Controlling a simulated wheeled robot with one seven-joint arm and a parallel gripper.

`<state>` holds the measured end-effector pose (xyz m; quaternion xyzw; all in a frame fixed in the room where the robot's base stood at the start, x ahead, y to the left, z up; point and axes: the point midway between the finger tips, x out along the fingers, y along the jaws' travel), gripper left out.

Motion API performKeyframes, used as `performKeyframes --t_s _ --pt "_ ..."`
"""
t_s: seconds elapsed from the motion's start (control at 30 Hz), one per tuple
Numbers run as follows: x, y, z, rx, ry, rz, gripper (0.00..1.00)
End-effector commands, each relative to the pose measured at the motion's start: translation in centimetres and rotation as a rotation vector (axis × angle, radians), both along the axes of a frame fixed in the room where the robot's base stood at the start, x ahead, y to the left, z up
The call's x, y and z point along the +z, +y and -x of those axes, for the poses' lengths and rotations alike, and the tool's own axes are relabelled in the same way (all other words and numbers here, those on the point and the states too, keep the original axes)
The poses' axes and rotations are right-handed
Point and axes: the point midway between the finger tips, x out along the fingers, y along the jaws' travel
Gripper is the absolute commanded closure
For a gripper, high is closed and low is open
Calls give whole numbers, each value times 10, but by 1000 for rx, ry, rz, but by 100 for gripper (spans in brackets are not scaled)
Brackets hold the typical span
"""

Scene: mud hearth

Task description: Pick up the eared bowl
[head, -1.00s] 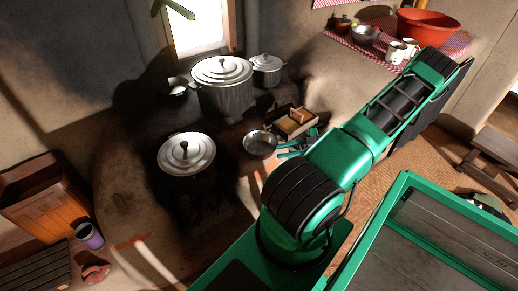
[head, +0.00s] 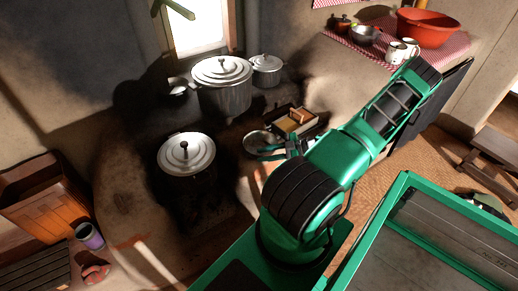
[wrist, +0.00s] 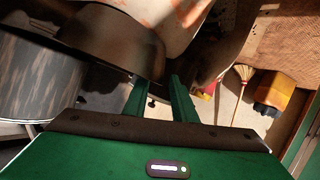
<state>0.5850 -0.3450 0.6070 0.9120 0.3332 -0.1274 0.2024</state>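The shiny metal bowl (head: 257,138), which I take to be the eared bowl, sits on the hearth right of the front lidded pot. Its ears are too small to make out. My gripper (head: 266,152) is at the bowl's near right side, its green fingers overlapping the rim in the head view. In the wrist view my two fingers (wrist: 162,80) stand apart with a visible gap. A dark, rounded form (wrist: 110,42) lies just beyond the left fingertip, probably the shaded bowl. I cannot tell whether the fingers touch it.
A lidded pot (head: 187,156) stands left of the bowl, and a larger pot (head: 224,92) behind. A wooden tray (head: 293,122) with small items is close behind my gripper. A red basin (head: 428,28) and mugs (head: 400,50) stand on the checked cloth at the back right.

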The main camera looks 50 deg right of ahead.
Motion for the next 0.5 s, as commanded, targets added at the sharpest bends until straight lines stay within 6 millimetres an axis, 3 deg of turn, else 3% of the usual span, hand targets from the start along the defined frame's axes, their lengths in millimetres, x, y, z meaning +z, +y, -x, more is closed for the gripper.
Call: performKeyframes --t_s 0.03,0.13,0.5 --pt "0 0 0 0 0 0 76" --pt "0 0 0 0 0 0 100" --pt "0 0 0 0 0 0 100"
